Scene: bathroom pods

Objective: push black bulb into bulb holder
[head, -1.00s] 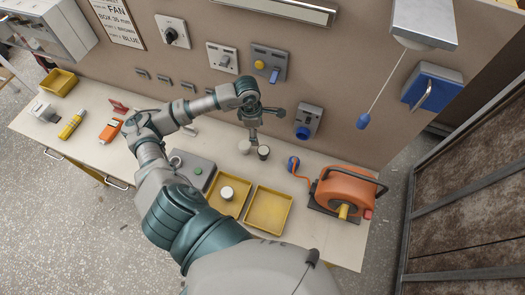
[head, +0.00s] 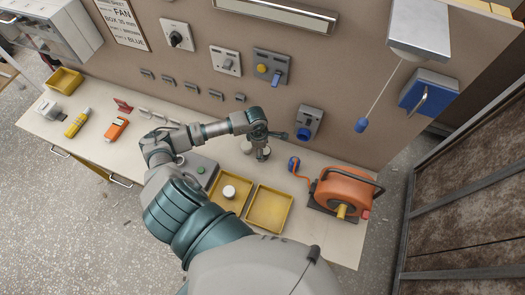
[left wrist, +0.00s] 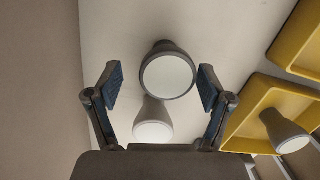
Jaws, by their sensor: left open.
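The black bulb (left wrist: 169,72) has a dark body and a round white face. In the left wrist view it sits between the two spread fingers of my left gripper (left wrist: 160,82), with gaps on both sides. In the head view my left gripper (head: 261,148) is low over the bench, directly over the black bulb (head: 263,155) and partly hiding it. A white bulb (left wrist: 152,121) stands close beside the black one; it also shows in the head view (head: 246,147). I cannot make out the bulb holder for certain. My right gripper is out of view.
Two yellow trays (head: 270,209) lie in front; the left one holds a white-faced bulb (head: 229,191). A grey box with a green button (head: 201,170) is left of them. An orange cable reel (head: 345,190) stands at right. A wall panel with switches rises behind.

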